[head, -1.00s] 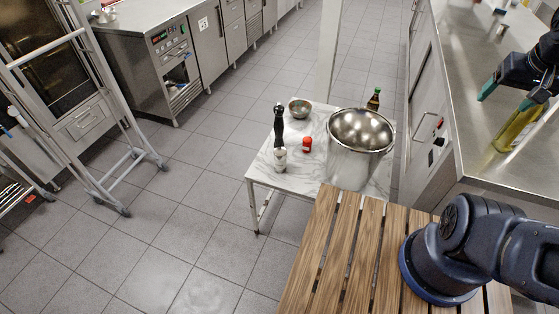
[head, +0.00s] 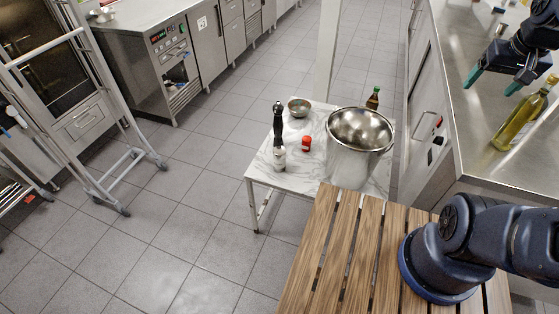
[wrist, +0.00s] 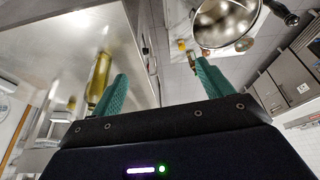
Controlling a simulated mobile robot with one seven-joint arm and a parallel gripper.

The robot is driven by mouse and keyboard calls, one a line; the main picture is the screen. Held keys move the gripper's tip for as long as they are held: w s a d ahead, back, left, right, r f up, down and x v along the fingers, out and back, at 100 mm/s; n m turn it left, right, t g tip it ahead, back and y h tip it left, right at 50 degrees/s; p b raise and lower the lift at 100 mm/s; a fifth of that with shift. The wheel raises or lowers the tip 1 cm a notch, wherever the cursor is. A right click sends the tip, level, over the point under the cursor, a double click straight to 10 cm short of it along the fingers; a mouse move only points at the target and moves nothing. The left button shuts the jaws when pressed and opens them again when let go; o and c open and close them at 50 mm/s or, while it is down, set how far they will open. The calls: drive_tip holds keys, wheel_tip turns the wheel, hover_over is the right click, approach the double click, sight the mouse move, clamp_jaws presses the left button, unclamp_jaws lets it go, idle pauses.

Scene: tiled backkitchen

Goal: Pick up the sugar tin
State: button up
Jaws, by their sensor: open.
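I cannot make out a thing that is clearly the sugar tin. A small red container with a pale label (head: 306,144) stands on the low marble table; I cannot tell whether it is a tin. My gripper (head: 494,83) is at the upper right in the head view, above the steel counter, with its teal fingers apart and nothing between them. In the wrist view my gripper (wrist: 160,74) shows both fingers spread. A bottle of yellow oil (head: 521,122) is on the counter to the right of the fingers, apart from them; it also shows in the wrist view (wrist: 98,78).
The marble table (head: 262,176) also holds a large steel pot (head: 352,165), a dark pepper mill (head: 279,124), a white-topped shaker (head: 280,158), a small bowl (head: 300,107) and a dark bottle (head: 373,98). The steel counter (head: 470,140) lies right. Tiled floor (head: 190,180) is open left.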

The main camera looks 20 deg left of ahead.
drive_tip(key=w+a+f+n+g, duration=0.1)
drive_tip(key=w+a+f+n, duration=0.3)
drive_tip(key=w+a, duration=0.55)
drive_tip(key=w+a+f+n+g, duration=0.1)
drive_tip(key=w+a+f, duration=0.5)
drive_tip(key=a, duration=0.6)
drive_tip(key=n+g, duration=0.2)
drive_tip(key=n, duration=0.5)
hover_over(278, 151)
drive_tip(key=f, duration=3.4)
drive_tip(key=shift+w+d+f, duration=0.15)
drive_tip(key=shift+w+d, duration=0.05)
drive_tip(key=shift+d, duration=0.05)
drive_tip(key=shift+s+a+f, duration=0.2)
drive_tip(key=shift+f, duration=0.3)
wheel_tip(278, 151, down, 5)
drive_tip(key=shift+w+d+f, duration=0.1)
drive_tip(key=shift+w+f, duration=0.05)
drive_tip(key=shift+f, duration=1.25)
drive_tip(key=shift+w+d+f, duration=0.1)
drive_tip(key=shift+w+f, duration=0.05)
drive_tip(key=shift+f, duration=1.2)
drive_tip(key=c, duration=1.3)
